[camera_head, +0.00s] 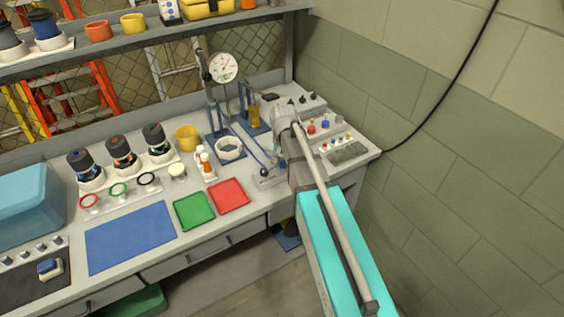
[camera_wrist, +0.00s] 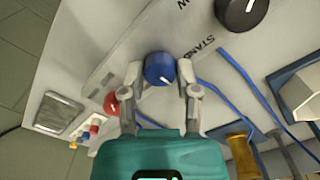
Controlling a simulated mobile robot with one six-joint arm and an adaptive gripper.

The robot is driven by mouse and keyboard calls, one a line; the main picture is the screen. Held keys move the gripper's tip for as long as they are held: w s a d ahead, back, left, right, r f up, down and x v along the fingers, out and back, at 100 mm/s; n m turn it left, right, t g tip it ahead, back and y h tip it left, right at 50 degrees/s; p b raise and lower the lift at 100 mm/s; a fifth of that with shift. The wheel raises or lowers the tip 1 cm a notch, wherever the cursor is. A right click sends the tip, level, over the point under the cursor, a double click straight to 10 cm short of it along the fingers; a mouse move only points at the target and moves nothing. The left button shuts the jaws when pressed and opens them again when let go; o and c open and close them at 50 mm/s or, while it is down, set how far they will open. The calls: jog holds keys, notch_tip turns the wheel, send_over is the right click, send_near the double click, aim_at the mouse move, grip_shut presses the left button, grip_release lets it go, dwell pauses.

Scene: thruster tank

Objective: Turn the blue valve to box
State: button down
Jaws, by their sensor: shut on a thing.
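The blue valve (camera_wrist: 158,66) is a round knob with a white pointer line, set on a pale panel in the wrist view. The line points toward the lower right of that picture. My gripper (camera_wrist: 160,75) has one finger on each side of the knob and is shut on it. In the head view my arm reaches to the right part of the bench and hides much of the valve area.
A black knob (camera_wrist: 241,12) with a white mark sits on the panel, and a red knob (camera_wrist: 111,104) is close by my left finger. Blue hoses (camera_wrist: 222,108) run nearby. A gauge (camera_head: 223,67) stands behind; green (camera_head: 194,210) and red (camera_head: 229,195) trays lie left.

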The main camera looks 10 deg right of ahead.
jog(key=shift+s+m, duration=0.15)
jog(key=shift+m, duration=0.15)
jog(key=shift+c, duration=1.9)
grip_release()
jog(key=shift+o, duration=0.2)
